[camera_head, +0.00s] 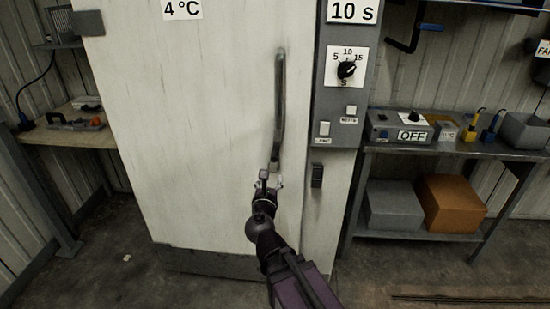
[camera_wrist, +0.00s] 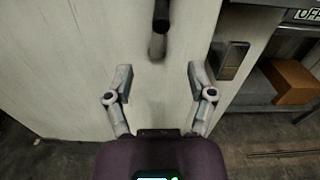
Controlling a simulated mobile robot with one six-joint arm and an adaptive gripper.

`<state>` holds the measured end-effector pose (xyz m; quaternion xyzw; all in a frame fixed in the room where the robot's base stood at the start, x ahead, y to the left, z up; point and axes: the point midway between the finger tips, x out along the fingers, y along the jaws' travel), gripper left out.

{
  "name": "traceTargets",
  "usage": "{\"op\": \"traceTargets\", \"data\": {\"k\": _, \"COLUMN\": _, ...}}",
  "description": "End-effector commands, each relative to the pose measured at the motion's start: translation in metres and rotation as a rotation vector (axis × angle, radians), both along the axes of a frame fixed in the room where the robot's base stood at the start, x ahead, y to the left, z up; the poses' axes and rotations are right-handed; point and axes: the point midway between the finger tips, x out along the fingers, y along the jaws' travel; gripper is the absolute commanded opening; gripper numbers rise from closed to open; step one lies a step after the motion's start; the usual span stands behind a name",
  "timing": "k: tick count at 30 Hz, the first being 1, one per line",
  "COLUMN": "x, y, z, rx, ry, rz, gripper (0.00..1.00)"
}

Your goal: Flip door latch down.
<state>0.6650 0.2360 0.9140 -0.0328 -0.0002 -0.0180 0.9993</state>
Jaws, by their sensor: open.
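The door (camera_head: 205,130) is a large white panel that stands shut. A dark latch (camera_head: 317,176) is on the frame just right of the door's edge, below the control panel. It also shows in the wrist view (camera_wrist: 233,60), right of my right finger. A long grey vertical handle (camera_head: 280,100) is on the door. Its lower end (camera_wrist: 159,40) shows in the wrist view, ahead of the gap between my fingers. My gripper (camera_head: 270,180) is open and empty, near the handle's lower end and left of the latch. I cannot tell whether it touches the handle.
A grey control panel (camera_head: 332,100) with a dial stands above the latch. On the right, a metal bench (camera_head: 400,149) holds several devices, with a grey box (camera_head: 393,206) and an orange box (camera_head: 452,203) on its lower shelf. A small table (camera_head: 65,138) stands left.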

Motion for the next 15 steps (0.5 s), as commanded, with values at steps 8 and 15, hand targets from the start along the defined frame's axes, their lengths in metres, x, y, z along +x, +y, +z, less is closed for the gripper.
{"op": "traceTargets", "data": {"k": 8, "x": 0.002, "y": 0.000, "z": 0.000, "rx": 0.004, "ry": 0.001, "rz": -0.002, "gripper": 0.71}}
{"op": "traceTargets", "data": {"k": 15, "x": 0.017, "y": -0.001, "z": 0.000, "rx": 0.005, "ry": 0.002, "rz": -0.004, "gripper": 0.71}}
